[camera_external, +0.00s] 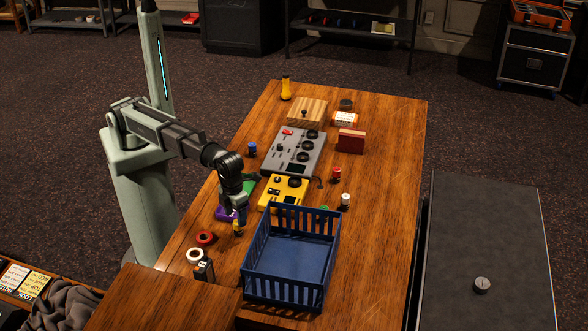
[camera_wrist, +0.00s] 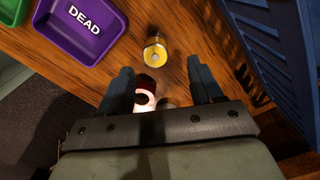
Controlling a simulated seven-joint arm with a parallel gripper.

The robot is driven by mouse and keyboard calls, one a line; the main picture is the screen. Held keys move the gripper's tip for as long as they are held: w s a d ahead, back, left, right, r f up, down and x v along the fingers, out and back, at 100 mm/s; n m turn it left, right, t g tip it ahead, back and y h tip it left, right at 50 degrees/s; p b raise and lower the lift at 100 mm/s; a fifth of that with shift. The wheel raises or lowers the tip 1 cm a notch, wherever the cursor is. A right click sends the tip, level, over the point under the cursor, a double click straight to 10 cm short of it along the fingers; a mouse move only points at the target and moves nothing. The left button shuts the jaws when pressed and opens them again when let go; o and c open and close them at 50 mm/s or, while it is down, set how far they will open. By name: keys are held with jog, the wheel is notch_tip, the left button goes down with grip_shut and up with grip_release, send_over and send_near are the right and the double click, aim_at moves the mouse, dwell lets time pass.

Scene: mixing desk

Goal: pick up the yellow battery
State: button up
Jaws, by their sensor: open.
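The yellow battery (camera_external: 236,228) stands on the wooden table between the purple tray and the blue basket, close to my gripper (camera_external: 236,213) in the external view. In the wrist view the yellow battery (camera_wrist: 155,53) is seen from above with a shiny metal top, beyond my open fingertips (camera_wrist: 165,78). Nothing is between the fingers at the battery's height that I can make out. The purple tray (camera_wrist: 85,55), marked DEAD, lies to the left of the battery.
The blue basket (camera_external: 246,262) stands close on the right; its wall (camera_wrist: 262,45) rises along the wrist view's right side. A green tray (camera_wrist: 10,12) is beyond the purple one. A yellow device (camera_external: 284,190) stands behind.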

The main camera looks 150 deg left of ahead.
aim_at(238, 228)
jog(key=shift+s+a+f, duration=0.1)
jog(key=shift+f, duration=0.75)
jog(key=shift+s+a+f, duration=0.15)
jog(key=shift+f, duration=0.75)
jog(key=shift+s+a+f, duration=0.1)
jog(key=shift+f, duration=1.3)
jog(key=shift+c, duration=0.5)
grip_shut()
jog(key=shift+w+r, duration=0.1)
